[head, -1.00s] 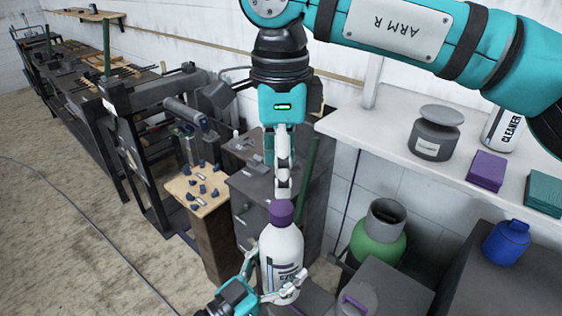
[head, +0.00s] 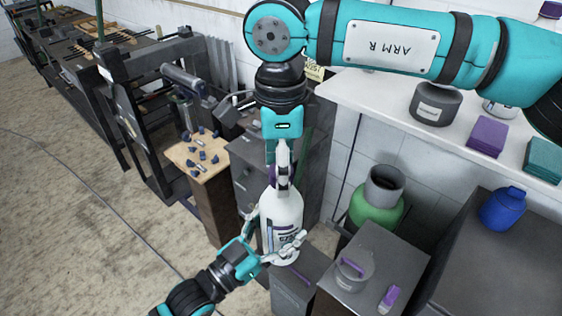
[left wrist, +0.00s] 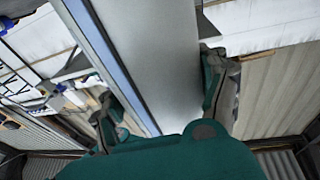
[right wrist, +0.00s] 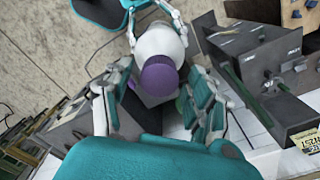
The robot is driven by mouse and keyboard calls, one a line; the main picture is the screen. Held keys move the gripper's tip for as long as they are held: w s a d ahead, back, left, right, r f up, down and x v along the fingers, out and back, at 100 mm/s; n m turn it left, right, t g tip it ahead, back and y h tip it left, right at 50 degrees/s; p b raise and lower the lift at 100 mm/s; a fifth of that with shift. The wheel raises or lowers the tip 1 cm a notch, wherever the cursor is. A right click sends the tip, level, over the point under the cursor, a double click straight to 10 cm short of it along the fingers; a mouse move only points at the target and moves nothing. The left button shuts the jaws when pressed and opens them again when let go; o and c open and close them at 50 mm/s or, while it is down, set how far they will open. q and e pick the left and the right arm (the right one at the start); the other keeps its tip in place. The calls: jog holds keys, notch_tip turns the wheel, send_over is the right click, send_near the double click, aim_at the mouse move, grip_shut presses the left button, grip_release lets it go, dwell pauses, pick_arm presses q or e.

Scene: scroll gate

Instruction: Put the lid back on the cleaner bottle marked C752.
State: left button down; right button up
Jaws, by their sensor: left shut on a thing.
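The cleaner bottle (head: 281,215) is white and upright; its label is only partly readable. My left gripper (head: 284,246) is shut around its lower body, and the bottle's pale side fills the middle of the left wrist view (left wrist: 160,70). A purple lid (right wrist: 158,80) is at the bottle's top; whether it is seated fully I cannot tell. My right gripper (head: 283,180) points down over the lid. In the right wrist view its fingers are spread on both sides of the lid, with small gaps. In the head view a finger partly hides the lid.
Below the bottle is a dark box (head: 297,282). Beside it, a grey cabinet top (head: 395,255) bears a lidded grey pot (head: 351,270) and a purple-handled brush (head: 390,298). A green cylinder (head: 372,212) and white shelf (head: 390,92) stand behind. Floor at left is open.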

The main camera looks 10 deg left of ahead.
grip_shut()
jog(key=shift+m, duration=0.4)
jog(key=shift+o, duration=1.4)
grip_release()
notch_tip(320, 180, up, 12)
